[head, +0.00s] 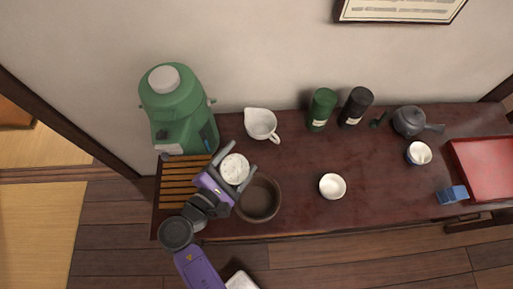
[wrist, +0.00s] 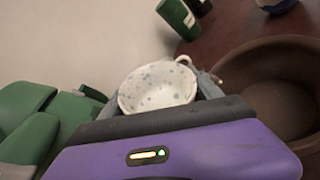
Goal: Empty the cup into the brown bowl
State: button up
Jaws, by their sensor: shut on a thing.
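The cup, white with grey speckles, is between my gripper's fingers in the head view (head: 235,168), its round opening facing the camera. It also shows in the wrist view (wrist: 157,88), gripped between the dark fingers. My gripper (head: 234,171) is shut on it, above the slatted board and the upper left edge of the brown bowl. I cannot clearly tell the cup's contents or its exact tilt. The brown bowl (head: 260,200) stands on the dark table, just right of and below the gripper. In the wrist view the bowl (wrist: 275,88) is at the right, apart from the cup; its inside looks empty.
A green dispenser (head: 178,110) stands behind the slatted wooden board (head: 180,182). A white pitcher (head: 261,124) is behind the bowl, and a small white cup (head: 332,187) to its right. Canisters (head: 321,110), a grey teapot (head: 408,121) and a red tray (head: 485,165) are farther right.

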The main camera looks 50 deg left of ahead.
jog(key=shift+d, duration=0.3)
jog(key=shift+d+r+m+y+b, duration=0.15)
jog(key=shift+r+m+y+b, duration=0.2)
jog(key=shift+m+b, duration=0.4)
jog(key=shift+d+b, duration=0.1)
jog(key=shift+b, duration=0.3)
jog(key=shift+f+m+b, duration=0.2)
jog(key=shift+m+b, duration=0.15)
jog(key=shift+b, duration=0.3)
jog(key=shift+r+y, duration=0.1)
jog(key=shift+y, duration=0.15)
jog(key=shift+f+m+b, duration=0.25)
jog(key=shift+m+b, duration=0.25)
jog(key=shift+b, duration=0.8)
jog(key=shift+d+m+t+b, duration=0.15)
jog(key=shift+m+t+b, duration=0.15)
jog(key=shift+b, duration=0.45)
